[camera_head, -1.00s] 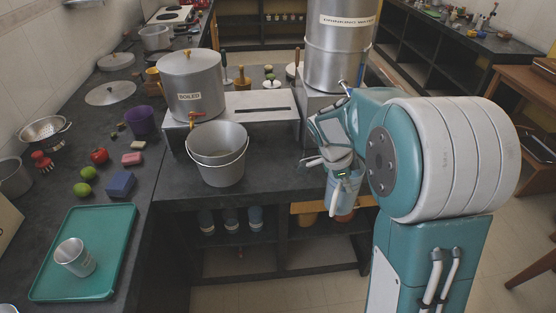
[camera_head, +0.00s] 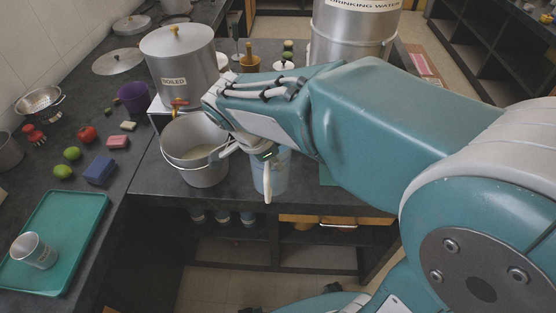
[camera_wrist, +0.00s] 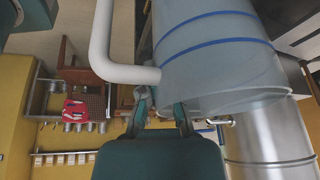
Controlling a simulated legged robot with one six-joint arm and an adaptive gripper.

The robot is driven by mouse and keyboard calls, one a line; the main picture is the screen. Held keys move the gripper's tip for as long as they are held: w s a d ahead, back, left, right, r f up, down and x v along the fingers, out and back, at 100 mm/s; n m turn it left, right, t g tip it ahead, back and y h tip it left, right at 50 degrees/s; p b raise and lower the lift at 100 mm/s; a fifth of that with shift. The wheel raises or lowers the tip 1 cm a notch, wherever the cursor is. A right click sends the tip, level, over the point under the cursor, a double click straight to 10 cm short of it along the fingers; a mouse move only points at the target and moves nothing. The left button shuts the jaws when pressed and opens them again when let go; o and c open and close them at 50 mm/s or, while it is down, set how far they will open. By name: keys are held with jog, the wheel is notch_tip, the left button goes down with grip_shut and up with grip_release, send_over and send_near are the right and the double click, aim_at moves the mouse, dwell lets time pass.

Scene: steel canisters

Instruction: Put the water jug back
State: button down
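The water jug (camera_head: 279,172) is translucent pale blue with a white handle (camera_head: 267,183). My gripper (camera_head: 258,148) is shut on it near the handle, and the jug moves with my arm. The jug is just right of the steel bucket (camera_head: 205,172) and appears held over the counter's front part; its clearance is hard to tell. In the wrist view the jug (camera_wrist: 215,50) shows blue bands, and its handle (camera_wrist: 101,40) passes beside my fingers (camera_wrist: 162,103). The exact finger contact is partly hidden. A green patch (camera_head: 327,175) shows on the counter, partly hidden by my arm.
The drinking water canister (camera_head: 350,40) stands behind my arm. The boiled canister (camera_head: 180,62) stands behind the bucket. A green tray (camera_head: 75,215) with a metal cup (camera_head: 33,251) lies at left. Blue sponge (camera_head: 99,170) and limes (camera_head: 62,172) lie nearby.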

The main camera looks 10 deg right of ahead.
jog(key=w+f, duration=0.1)
jog(key=w, duration=0.1)
jog(key=w+f, duration=0.1)
jog(key=w, duration=0.1)
jog(key=w+f, duration=0.1)
jog(key=w, duration=0.1)
jog(key=shift+d, duration=0.1)
jog(key=w+d+f, duration=0.3)
jog(key=w+f, duration=0.3)
jog(key=f, duration=0.4)
jog(key=shift+w+d, duration=0.3)
jog(key=shift+w, duration=0.1)
jog(key=c, duration=0.8)
grip_release()
jog(key=shift+a, duration=0.2)
jog(key=shift+d, duration=0.1)
